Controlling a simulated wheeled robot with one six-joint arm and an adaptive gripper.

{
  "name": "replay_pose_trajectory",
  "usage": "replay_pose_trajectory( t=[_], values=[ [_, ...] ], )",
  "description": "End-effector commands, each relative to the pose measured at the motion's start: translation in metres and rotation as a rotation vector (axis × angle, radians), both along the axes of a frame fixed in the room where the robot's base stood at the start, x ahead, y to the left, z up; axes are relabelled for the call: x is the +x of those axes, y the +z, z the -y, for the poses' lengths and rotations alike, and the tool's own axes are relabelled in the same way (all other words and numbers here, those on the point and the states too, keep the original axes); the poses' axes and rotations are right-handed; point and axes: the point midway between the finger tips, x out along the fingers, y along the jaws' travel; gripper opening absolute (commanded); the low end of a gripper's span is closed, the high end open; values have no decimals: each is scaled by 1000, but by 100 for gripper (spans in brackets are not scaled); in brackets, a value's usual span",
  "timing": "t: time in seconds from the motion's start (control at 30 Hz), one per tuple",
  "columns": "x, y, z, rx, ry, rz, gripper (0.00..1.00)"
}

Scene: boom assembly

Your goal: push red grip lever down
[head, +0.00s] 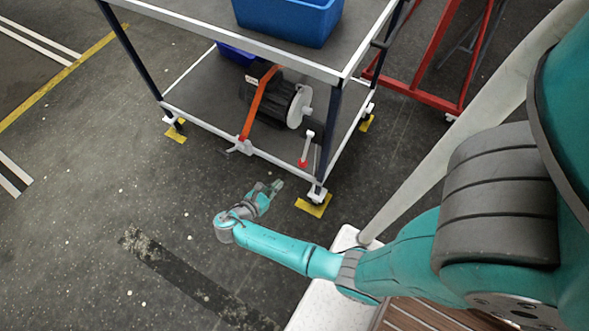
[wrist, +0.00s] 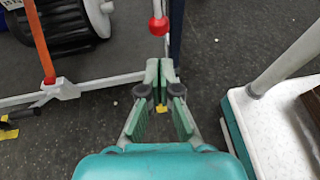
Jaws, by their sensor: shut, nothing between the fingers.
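The red grip lever is a thin pale rod with a red knob (head: 302,162) at its lower end. It hangs at the front edge of the cart's lower shelf, near the right front leg. In the wrist view the red knob (wrist: 158,26) is at the top centre, just beyond my fingertips. My gripper (head: 275,186) is in front of the cart, below and left of the knob in the head view. In the wrist view my gripper (wrist: 161,66) has its green fingertips together and holds nothing. A small gap shows between the tips and the knob.
The cart (head: 200,119) carries a black drum machine (head: 272,105) with an orange-red strap on its lower shelf and a blue bin (head: 290,20) on top. A red frame (head: 425,98) stands behind right. The floor in front is clear.

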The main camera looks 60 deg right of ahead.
Motion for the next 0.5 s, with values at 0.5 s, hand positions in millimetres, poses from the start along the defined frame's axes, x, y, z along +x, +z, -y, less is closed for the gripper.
replay_pose_trajectory(
  t=[0.5],
  values=[
    [1, 4, 5, 140, 1, 0, 0]
  ],
)
